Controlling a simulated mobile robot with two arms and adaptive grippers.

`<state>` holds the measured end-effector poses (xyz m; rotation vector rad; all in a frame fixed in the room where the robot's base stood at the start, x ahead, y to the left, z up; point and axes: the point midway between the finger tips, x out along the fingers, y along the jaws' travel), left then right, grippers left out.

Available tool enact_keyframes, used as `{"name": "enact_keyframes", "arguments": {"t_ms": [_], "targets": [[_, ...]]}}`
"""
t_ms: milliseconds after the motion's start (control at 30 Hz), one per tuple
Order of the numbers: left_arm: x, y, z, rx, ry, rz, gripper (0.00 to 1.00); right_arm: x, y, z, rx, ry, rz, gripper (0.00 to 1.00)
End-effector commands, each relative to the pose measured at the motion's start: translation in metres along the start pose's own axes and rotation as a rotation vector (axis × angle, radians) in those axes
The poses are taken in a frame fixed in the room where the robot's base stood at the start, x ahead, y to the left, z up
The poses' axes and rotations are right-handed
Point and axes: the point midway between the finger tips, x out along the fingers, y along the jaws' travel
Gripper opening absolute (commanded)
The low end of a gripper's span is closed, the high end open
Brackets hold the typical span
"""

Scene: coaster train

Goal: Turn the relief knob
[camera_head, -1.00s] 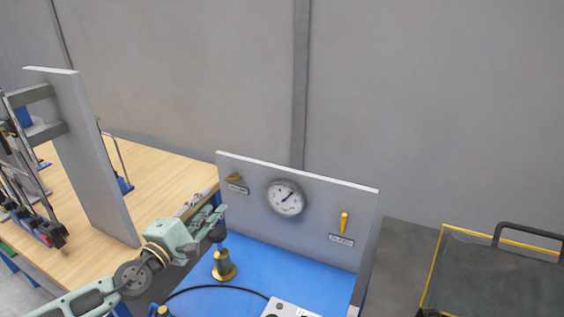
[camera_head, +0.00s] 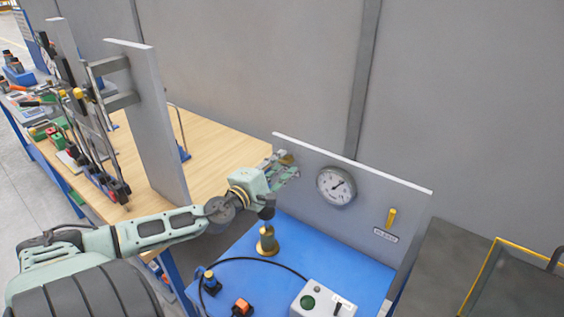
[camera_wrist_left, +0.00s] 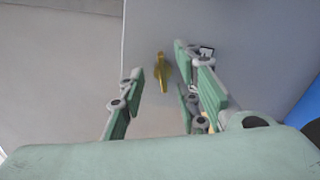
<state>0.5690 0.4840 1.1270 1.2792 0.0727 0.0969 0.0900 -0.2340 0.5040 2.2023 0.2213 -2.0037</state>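A brass-yellow knob (camera_head: 286,158) is on the left part of the grey upright panel (camera_head: 350,225), partly covered by my left gripper. In the left wrist view the knob (camera_wrist_left: 160,72) lies between the two spread green fingers and looks untouched. My left gripper (camera_head: 284,171) is open in front of it. A second yellow knob (camera_head: 391,218) stands upright at the panel's right, above a small label too small to read. A round white gauge (camera_head: 337,186) sits between the knobs. I cannot read which knob is labelled relief. My right gripper is out of view.
Below the panel is a blue bench top (camera_head: 292,245) with a brass fitting (camera_head: 267,241), a black cable and a grey control box (camera_head: 322,300). A wooden table (camera_head: 215,150) with an upright board (camera_head: 150,120) is at left.

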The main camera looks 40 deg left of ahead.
Motion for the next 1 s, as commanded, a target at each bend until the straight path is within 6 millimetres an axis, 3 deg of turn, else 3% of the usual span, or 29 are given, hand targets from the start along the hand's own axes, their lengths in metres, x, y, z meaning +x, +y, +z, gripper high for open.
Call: {"name": "enact_keyframes", "arguments": {"t_ms": [467, 800, 1000], "targets": [[0.0084, -0.0005, 0.0007, 0.0, -0.001, -0.001, 0.3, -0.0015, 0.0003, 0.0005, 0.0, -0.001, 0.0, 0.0], [0.0082, -0.0004, 0.0008, 0.0, -0.002, -0.001, 0.02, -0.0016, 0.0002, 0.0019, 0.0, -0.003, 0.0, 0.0], [0.0081, -0.0007, 0.0008, 0.0, -0.002, -0.002, 0.0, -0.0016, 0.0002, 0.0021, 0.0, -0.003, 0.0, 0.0]]}}
